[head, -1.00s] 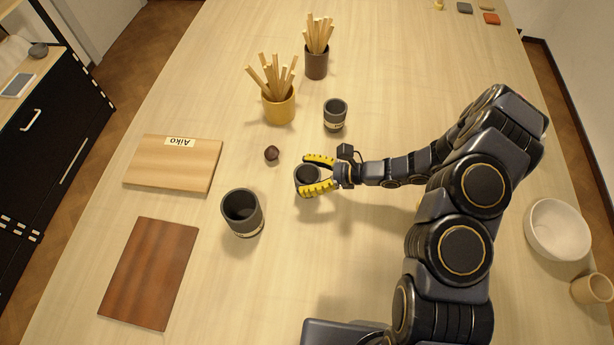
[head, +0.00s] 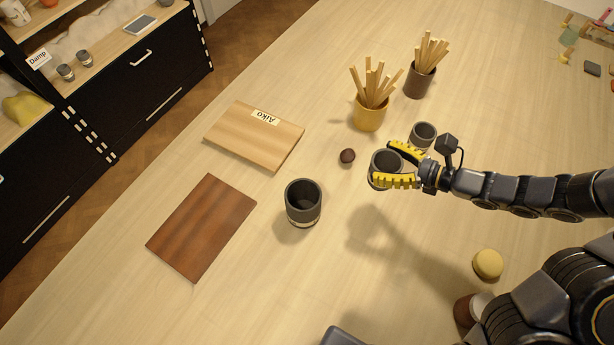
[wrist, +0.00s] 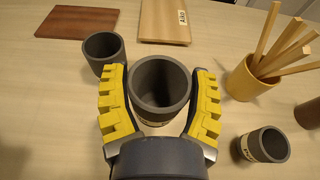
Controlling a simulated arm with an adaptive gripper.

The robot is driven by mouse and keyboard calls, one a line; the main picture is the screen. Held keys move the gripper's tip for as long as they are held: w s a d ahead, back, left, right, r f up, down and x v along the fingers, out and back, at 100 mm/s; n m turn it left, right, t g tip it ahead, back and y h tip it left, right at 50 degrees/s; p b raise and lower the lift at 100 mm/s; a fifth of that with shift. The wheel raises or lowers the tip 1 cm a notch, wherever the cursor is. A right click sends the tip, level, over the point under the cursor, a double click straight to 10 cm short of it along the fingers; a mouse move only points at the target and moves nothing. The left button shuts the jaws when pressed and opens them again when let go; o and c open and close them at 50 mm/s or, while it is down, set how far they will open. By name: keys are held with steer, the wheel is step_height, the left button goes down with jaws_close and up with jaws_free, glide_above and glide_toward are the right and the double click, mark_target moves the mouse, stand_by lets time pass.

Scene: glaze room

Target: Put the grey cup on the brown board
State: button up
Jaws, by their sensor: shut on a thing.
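My gripper (head: 382,163) has its yellow-padded fingers shut on a grey cup (head: 386,160), one finger on each side. The held cup is upright and looks raised off the table, its shadow lying apart from it. It also shows between the fingers in the wrist view (wrist: 160,82). The dark reddish-brown board (head: 202,227) lies flat and bare to the left of my gripper; the wrist view shows it at the top left (wrist: 78,22). A second grey cup (head: 303,203) stands between the board and my gripper. A third grey cup (head: 423,135) stands just behind my gripper.
A light wooden board labelled Aiko (head: 250,140) lies beyond the brown one. A small dark lump (head: 347,156) lies left of my gripper. A yellow pot (head: 370,115) and a dark pot (head: 419,82) hold sticks. A yellow round thing (head: 488,264) lies right. The front-left table is clear.

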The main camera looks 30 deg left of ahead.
step_height(320, 180, up, 10)
steer(key=shift+f, duration=0.2)
steer(key=s+a+n+g+h, duration=0.2)
steer(key=s+a+n+g, duration=0.45)
steer(key=s, duration=0.75)
steer(key=s+a+n+g+h, duration=0.35)
steer(key=s+a, duration=0.65)
steer(key=s, duration=0.4)
steer(key=shift+m+g+y, duration=0.3)
steer(key=shift+y, duration=0.15)
steer(key=shift+w+a+f, duration=0.65)
steer(key=shift+a+f, duration=1.6)
steer(key=shift+f, duration=0.75)
steer(key=shift+w+a+f, duration=0.7)
steer(key=shift+a+f, duration=1.6)
steer(key=shift+f, duration=0.75)
steer(key=shift+w+a+f, duration=0.65)
steer(key=shift+a+f, duration=1.6)
steer(key=shift+f, duration=0.75)
